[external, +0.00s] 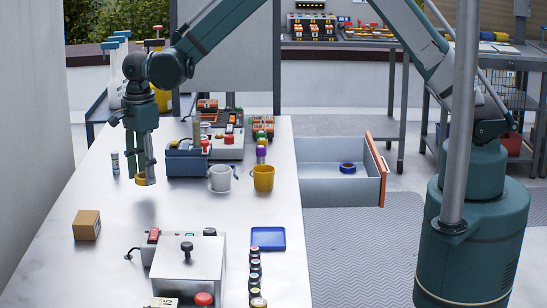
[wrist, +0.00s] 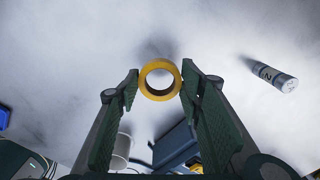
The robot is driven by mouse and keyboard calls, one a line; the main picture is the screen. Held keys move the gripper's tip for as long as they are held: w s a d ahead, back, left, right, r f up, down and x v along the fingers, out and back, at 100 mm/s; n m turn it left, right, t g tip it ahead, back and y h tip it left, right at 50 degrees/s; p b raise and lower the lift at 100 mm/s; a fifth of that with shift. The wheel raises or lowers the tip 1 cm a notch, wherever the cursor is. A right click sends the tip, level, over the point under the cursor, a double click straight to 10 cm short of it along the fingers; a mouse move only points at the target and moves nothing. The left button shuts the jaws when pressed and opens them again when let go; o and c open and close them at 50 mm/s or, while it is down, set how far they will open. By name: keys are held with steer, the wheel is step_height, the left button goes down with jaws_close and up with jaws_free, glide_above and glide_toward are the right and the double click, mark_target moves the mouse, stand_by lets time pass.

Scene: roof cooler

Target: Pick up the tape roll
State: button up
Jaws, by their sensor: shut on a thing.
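A yellow tape roll (external: 146,180) is between my fingertips, a little above the white table (external: 110,270). In the wrist view the tape roll (wrist: 160,97) shows as a ring with its hole facing the camera. My gripper (external: 141,176) points down over the left part of the table and is shut on the tape roll. In the wrist view the fingers of my gripper (wrist: 160,82) stand on either side of it. A second roll, blue (external: 347,168), lies in the open drawer (external: 320,190) at the table's right.
A cardboard box (external: 87,225) stands in front. A grey cylinder (external: 115,163) is at the left, and it shows in the wrist view (wrist: 275,76). A blue toolbox (external: 186,160), a white mug (external: 220,178) and a yellow mug (external: 263,178) stand to the right. A control box (external: 188,270) is nearer.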

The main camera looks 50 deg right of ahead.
step_height(320, 180, up, 6)
steer(key=shift+r, duration=0.15)
